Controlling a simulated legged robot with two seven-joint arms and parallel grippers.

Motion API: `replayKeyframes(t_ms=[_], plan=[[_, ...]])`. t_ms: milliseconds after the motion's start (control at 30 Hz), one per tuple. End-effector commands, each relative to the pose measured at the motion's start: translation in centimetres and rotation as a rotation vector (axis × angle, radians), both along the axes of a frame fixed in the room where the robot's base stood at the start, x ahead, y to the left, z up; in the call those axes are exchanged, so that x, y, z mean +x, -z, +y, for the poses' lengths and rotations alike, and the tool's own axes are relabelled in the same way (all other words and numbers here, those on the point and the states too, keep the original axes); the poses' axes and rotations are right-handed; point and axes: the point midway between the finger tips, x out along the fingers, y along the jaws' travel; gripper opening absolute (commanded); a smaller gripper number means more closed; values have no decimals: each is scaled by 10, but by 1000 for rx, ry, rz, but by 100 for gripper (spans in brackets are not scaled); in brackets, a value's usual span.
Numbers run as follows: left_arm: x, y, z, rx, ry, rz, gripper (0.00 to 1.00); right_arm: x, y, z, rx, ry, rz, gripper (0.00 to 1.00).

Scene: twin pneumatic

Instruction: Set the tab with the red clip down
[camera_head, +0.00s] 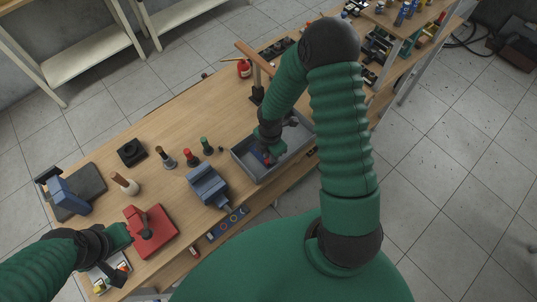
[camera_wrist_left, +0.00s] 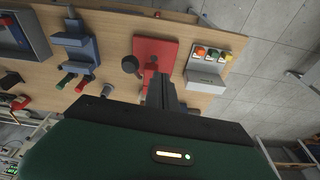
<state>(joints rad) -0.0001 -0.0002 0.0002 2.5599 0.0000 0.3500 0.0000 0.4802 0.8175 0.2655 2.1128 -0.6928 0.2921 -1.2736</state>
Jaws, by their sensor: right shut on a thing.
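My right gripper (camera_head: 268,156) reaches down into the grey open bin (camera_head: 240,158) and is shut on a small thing. A little red and blue shows at its fingertips. I take this for the tab with the red clip (camera_head: 267,159), but it is too small and too covered to make out its shape or whether it touches the bin floor. My left gripper (camera_head: 118,277) is over the near left table edge, beside a red plate with a dark knob (camera_head: 152,230). In the left wrist view its fingers (camera_wrist_left: 161,88) look closed together, with nothing visible between them.
A blue vise (camera_head: 207,186) stands left of the bin. Several capped posts (camera_head: 188,158) and a black block (camera_head: 131,152) stand behind it. A panel with coloured buttons (camera_wrist_left: 207,62) is near the left gripper. A wooden-handled tool (camera_head: 255,60) rises behind the bin.

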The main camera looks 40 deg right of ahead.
Motion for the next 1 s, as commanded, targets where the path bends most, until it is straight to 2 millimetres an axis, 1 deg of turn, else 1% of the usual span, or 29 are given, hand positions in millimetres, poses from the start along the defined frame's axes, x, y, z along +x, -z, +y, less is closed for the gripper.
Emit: replayKeyframes(t_ms=[633, 667, 833, 1000], plan=[[0, 8, 0, 0, 0, 0, 0, 0, 12, 0, 1, -1, -1, 0], [0, 8, 0, 0, 0, 0, 0, 1, 11, 0, 0, -1, -1, 20], [0, 7, 0, 0, 0, 0, 0, 1, 11, 0, 1, -1, 0, 42], [0, 7, 0, 0, 0, 0, 0, 0, 11, 1, 0, -1, 1, 43]])
